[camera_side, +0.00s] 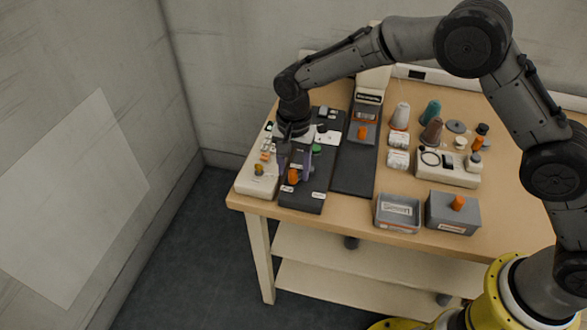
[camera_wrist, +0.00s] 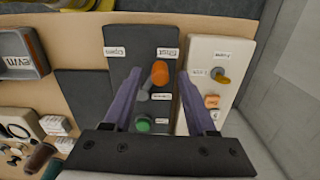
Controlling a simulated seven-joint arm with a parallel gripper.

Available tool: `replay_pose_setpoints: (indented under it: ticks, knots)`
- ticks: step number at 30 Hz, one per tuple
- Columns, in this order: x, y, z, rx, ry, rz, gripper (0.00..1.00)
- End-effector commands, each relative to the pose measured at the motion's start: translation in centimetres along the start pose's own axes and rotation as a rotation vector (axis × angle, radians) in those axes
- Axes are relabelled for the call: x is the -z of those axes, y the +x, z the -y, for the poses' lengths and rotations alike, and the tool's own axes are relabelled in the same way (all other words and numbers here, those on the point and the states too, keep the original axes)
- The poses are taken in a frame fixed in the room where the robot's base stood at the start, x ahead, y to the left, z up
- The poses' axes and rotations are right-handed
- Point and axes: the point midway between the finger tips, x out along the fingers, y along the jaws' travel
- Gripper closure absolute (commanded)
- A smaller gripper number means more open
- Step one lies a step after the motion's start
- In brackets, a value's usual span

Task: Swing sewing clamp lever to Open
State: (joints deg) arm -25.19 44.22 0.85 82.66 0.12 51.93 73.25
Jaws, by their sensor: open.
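The sewing clamp lever has an orange handle (camera_wrist: 159,72) and a grey arm (camera_wrist: 158,96) on a dark panel (camera_wrist: 117,78). In the wrist view the handle stands close to the right label, which seems to read Shut (camera_wrist: 167,53); the Open label (camera_wrist: 115,52) is on the left. The orange handle also shows in the side view (camera_side: 293,176). My gripper (camera_wrist: 158,76) is open, its purple fingers on either side of the handle, with gaps visible. In the side view my gripper (camera_side: 294,168) points down over the dark panel. Whether either finger touches the handle is unclear.
A green knob (camera_wrist: 143,124) is on the same panel, near my fingers. A white panel (camera_wrist: 209,52) with a yellow-orange knob and buttons stands close on the right. Grey bins (camera_side: 398,225), thread cones (camera_side: 400,116) and another white device (camera_side: 447,176) occupy the table's right side.

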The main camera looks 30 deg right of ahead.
Motion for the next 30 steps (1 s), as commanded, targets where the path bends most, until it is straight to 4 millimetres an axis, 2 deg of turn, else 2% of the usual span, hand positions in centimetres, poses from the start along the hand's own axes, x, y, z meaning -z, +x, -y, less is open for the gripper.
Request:
replay_pose_setpoints:
  ticks: [4, 12, 14, 22, 30]
  knots:
    - [-0.01, 0.81, -0.03, -0.001, 0.0, 0.0, 0.43]
    - [-0.01, 0.91, -0.02, -0.001, 0.0, 0.0, 0.43]
    - [-0.01, 0.9, -0.02, 0.0, 0.0, 0.0, 0.52]
    - [0.0, 0.87, -0.02, 0.0, 0.0, 0.0, 1.0]
    - [0.0, 0.84, -0.03, 0.0, -0.002, 0.0, 1.0]
